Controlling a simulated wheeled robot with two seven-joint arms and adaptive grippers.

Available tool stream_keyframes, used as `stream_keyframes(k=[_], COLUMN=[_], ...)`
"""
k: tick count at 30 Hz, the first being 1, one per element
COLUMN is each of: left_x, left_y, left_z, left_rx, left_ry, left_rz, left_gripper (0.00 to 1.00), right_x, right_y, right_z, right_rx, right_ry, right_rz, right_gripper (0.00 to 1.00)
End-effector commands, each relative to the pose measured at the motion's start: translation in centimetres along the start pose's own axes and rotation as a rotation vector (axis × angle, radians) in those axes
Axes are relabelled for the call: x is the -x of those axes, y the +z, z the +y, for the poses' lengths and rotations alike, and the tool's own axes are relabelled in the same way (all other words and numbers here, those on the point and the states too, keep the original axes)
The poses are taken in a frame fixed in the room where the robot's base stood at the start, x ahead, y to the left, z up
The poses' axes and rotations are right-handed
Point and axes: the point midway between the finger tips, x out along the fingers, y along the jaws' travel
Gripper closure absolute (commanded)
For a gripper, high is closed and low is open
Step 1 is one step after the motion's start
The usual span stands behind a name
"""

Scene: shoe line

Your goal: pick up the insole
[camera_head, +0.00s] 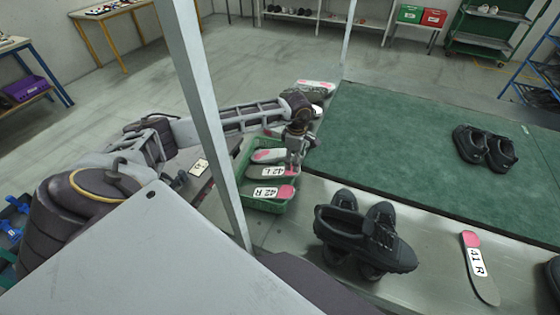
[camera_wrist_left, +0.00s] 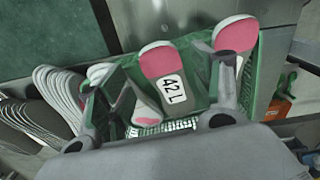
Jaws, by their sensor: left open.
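A green crate (camera_head: 268,206) on the left part of the bench holds several grey insoles with pink ends. One insole marked 42 L (camera_head: 265,172) lies in it, and one marked 42 R (camera_head: 270,192) lies nearer to me. A further insole (camera_head: 268,156) lies behind them. My left gripper (camera_head: 294,168) points down at the crate's right side, by the pink end of the 42 L insole. In the left wrist view the gripper (camera_wrist_left: 158,85) is open, and the 42 L insole (camera_wrist_left: 162,65) shows between its fingers, not gripped. My right gripper is out of view.
Black shoes (camera_head: 365,238) stand right of the crate. An insole marked 41 R (camera_head: 477,266) lies farther right. Another pair of black shoes (camera_head: 485,148) stands on the green mat (camera_head: 410,130). A pale post (camera_head: 205,115) rises left of the crate.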

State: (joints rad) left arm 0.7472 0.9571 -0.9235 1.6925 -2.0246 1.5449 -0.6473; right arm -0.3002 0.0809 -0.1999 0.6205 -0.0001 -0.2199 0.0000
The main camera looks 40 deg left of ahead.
Motion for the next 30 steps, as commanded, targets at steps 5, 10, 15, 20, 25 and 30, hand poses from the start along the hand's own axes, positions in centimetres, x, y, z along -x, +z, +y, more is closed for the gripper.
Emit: stream_keyframes(k=[5,10,15,20,25,30], left_x=[-0.3,-1.7,-3.6,-4.8,-5.2,-5.2], left_y=[-0.1,-0.3,-0.4,-0.4,-0.5,-0.5], left_z=[0.0,0.0,0.0,0.1,0.1,0.1], left_rx=[0.0,0.001,0.0,0.001,0.0,0.0], left_ry=[-0.001,-0.002,-0.001,0.0,0.001,0.0], left_rz=[0.0,0.001,0.0,0.0,0.0,0.0], left_gripper=[0.35,0.35,0.35,0.35,0.35,0.35], right_x=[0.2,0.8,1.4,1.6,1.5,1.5], right_y=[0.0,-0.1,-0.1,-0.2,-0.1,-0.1], right_z=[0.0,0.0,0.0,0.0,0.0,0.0], right_rx=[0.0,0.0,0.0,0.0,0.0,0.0], right_ry=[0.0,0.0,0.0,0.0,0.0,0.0], right_rz=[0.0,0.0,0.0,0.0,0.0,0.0], right_gripper=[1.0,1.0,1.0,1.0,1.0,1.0])
